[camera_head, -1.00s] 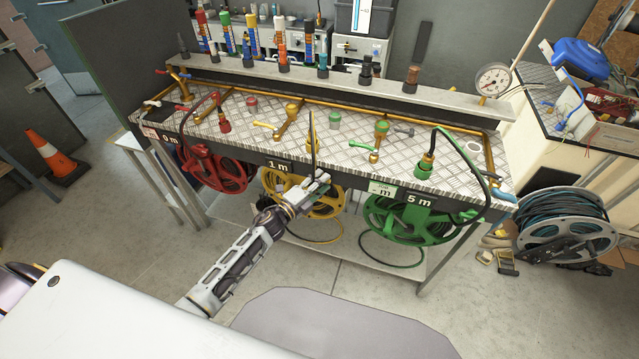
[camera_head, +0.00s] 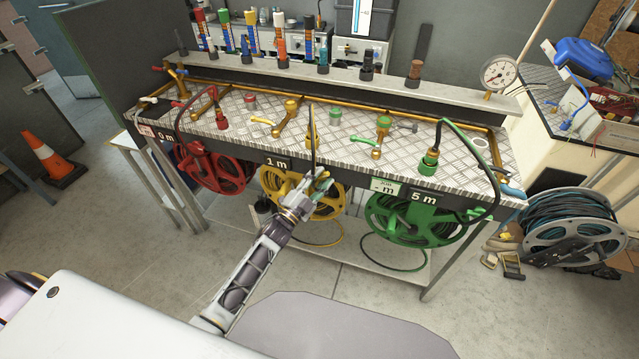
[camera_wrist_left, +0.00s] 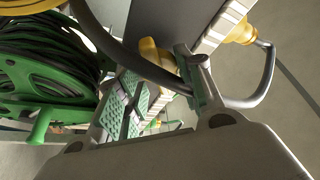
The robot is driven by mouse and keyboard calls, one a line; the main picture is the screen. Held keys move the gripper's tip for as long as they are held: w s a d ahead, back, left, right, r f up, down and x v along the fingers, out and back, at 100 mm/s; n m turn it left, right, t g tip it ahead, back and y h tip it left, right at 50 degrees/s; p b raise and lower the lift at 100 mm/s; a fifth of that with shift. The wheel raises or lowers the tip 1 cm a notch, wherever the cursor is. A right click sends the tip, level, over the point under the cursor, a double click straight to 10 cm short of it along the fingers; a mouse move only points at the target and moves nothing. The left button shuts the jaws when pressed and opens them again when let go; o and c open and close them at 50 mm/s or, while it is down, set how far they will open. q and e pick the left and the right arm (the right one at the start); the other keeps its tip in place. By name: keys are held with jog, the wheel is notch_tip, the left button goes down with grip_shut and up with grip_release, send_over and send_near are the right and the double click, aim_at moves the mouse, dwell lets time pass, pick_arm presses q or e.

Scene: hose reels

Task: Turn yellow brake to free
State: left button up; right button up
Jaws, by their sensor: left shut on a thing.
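The yellow hose reel (camera_head: 316,205) hangs under the bench front below the "1 m" label, partly hidden by my left gripper (camera_head: 320,186). Its rim also shows at the top left of the left wrist view (camera_wrist_left: 28,8). My left gripper is at the reel's upper right side, just under the bench edge. In the left wrist view a small yellow piece (camera_wrist_left: 155,56), which looks like the yellow brake, lies by the green-padded fingers. The brake's setting cannot be read. My right gripper is out of view.
A red reel (camera_head: 212,168) hangs to the left and a green reel (camera_head: 412,218) to the right. A dark hose (camera_wrist_left: 130,66) curves close by my left fingers. Valves and pipes fill the bench top (camera_head: 345,150). The floor in front is clear.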

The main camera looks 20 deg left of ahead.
pick_arm(q)
jog(key=n+t+y, duration=0.1)
jog(key=n, duration=0.2)
jog(key=shift+f+n+b, duration=0.15)
jog(key=shift+n+b, duration=0.15)
jog(key=shift+n, duration=0.1)
jog(key=n+t+y, duration=0.1)
jog(key=n+y, duration=0.1)
jog(key=n, duration=0.1)
jog(key=shift+n, duration=0.4)
jog(key=n+y, duration=0.2)
jog(key=n, duration=0.2)
jog(key=shift+t, duration=0.4)
jog(key=shift+a+n+y, duration=0.1)
jog(key=shift+n+y, duration=0.6)
jog(key=shift+n, duration=0.5)
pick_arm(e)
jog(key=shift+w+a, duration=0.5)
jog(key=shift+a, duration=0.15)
pick_arm(q)
jog(key=shift+n, duration=0.3)
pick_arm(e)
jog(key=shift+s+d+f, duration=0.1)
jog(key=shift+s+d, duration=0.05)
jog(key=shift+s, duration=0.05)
pick_arm(q)
jog(key=o, duration=0.8)
jog(key=shift+o, duration=0.2)
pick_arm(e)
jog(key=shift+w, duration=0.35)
